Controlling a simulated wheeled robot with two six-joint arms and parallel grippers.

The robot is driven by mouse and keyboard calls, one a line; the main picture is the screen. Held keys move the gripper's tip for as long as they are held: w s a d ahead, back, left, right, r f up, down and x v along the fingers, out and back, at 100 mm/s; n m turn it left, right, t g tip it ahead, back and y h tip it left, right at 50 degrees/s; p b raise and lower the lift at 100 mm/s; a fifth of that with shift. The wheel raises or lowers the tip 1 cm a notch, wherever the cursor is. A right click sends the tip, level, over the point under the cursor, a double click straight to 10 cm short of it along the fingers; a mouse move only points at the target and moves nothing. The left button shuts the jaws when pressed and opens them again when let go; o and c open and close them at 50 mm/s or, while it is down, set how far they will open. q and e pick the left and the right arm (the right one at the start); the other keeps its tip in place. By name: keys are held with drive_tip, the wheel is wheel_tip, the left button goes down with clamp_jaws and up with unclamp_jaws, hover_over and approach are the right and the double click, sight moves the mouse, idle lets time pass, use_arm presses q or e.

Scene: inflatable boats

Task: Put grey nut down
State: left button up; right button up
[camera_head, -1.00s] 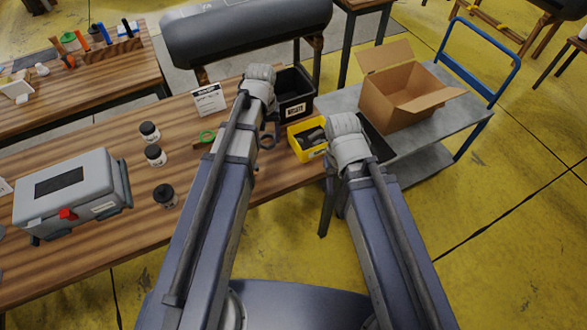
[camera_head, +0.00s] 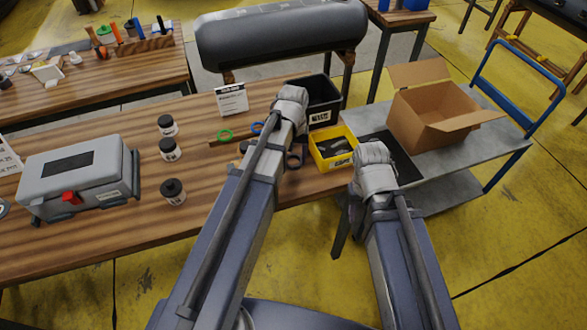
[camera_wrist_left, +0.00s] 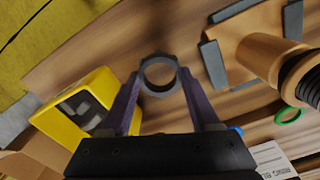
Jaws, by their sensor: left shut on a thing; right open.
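The grey nut (camera_wrist_left: 158,74) is a ring held between the purple fingertips of my left gripper (camera_wrist_left: 160,82) in the left wrist view. It hangs over the wooden table (camera_wrist_left: 205,105); whether it touches the wood I cannot tell. In the head view, my left gripper (camera_head: 294,150) is mostly hidden by its own arm, left of the yellow bin (camera_head: 322,163). The bin holds dark grey pieces and also shows in the left wrist view (camera_wrist_left: 100,82). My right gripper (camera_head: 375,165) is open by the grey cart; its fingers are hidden.
A black bin (camera_head: 325,118) stands behind the yellow one. A green ring (camera_head: 225,135), a white sign (camera_head: 231,99), several dark-lidded jars and a grey case (camera_head: 75,178) lie left. A cardboard box (camera_head: 410,118) sits on the cart. A tan fixture (camera_wrist_left: 262,55) stands near the nut.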

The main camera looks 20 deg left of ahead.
sight(293, 172)
use_arm(q)
drive_tip(key=shift+f, duration=0.1)
wheel_tip(293, 172, down, 3)
drive_tip(key=b, duration=0.3)
drive_tip(key=shift+f+b, duration=0.2)
drive_tip(key=shift+b, duration=0.15)
drive_tip(key=shift+f+b, duration=0.3)
drive_tip(key=o, duration=1.3)
wheel_tip(293, 172, up, 13)
drive_tip(key=p, duration=1.3)
drive_tip(key=s+d+m+y, duration=0.1)
drive_tip(key=s+d+m, duration=0.5)
drive_tip(key=s+d, duration=0.4)
drive_tip(key=s, duration=0.4)
drive_tip(key=shift+s+d, duration=0.2)
drive_tip(key=shift+d, duration=0.05)
drive_tip(key=shift+f, duration=0.1)
